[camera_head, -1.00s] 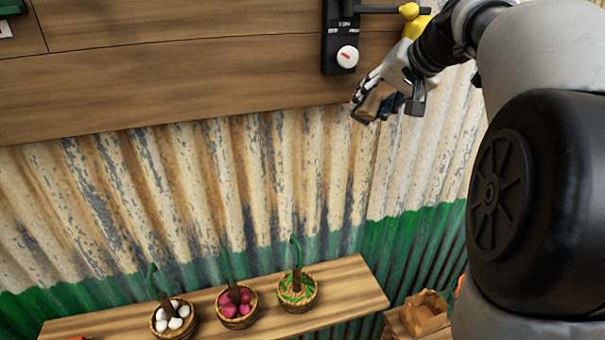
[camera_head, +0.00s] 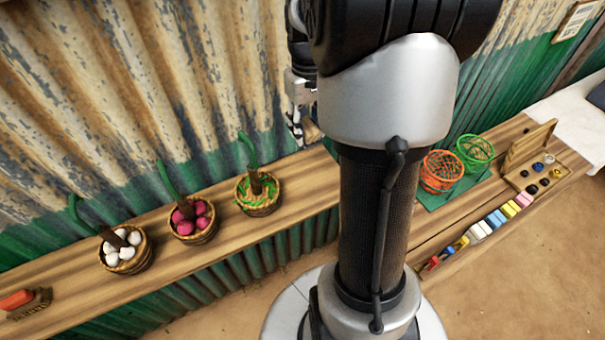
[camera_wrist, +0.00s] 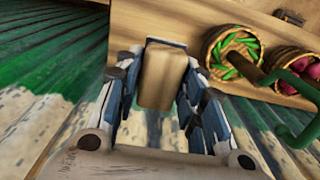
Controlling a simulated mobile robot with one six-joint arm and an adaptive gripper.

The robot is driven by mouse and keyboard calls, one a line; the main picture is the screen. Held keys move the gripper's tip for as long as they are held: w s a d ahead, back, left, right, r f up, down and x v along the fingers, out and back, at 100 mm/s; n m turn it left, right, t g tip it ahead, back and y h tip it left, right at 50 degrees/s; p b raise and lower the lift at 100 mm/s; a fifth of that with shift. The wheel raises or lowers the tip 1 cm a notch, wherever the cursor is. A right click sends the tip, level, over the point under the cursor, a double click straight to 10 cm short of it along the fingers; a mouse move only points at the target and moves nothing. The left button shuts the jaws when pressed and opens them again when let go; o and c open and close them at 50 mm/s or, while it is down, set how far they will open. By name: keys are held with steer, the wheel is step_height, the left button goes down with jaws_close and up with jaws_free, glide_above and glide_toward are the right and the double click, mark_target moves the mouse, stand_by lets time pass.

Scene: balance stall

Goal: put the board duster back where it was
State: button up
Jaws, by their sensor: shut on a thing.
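My gripper (camera_wrist: 163,100) is shut on a tan, wood-coloured block, apparently the board duster (camera_wrist: 165,75). The block stands out between the two fingers in the wrist view; its far side is hidden. In the head view my gripper (camera_head: 302,122) is partly hidden behind my arm, in front of the corrugated wall. A bit of the tan block (camera_head: 312,131) shows beside the fingers, near the right-hand basket and the long shelf. I cannot tell from these frames where the duster was before.
The wooden shelf (camera_head: 75,272) bears three baskets: white (camera_head: 125,255), pink (camera_head: 192,221) and green (camera_head: 257,194) contents. Right of my arm, a counter holds orange (camera_head: 441,171) and green (camera_head: 475,152) wire baskets and several coloured blocks.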

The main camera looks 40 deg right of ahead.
mark_target(306, 180)
step_height(306, 180, down, 17)
steer(key=b, duration=0.4)
steer(key=shift+f, duration=0.15)
steer(key=shift+f+b, duration=0.2)
steer(key=shift+b, duration=0.15)
steer(key=o, duration=0.9)
steer(key=shift+r, duration=0.1)
steer(key=shift+o, duration=0.2)
step_height(306, 180, up, 12)
steer(key=p, duration=0.3)
steer(key=shift+r+p, duration=0.15)
steer(key=shift+p, duration=0.2)
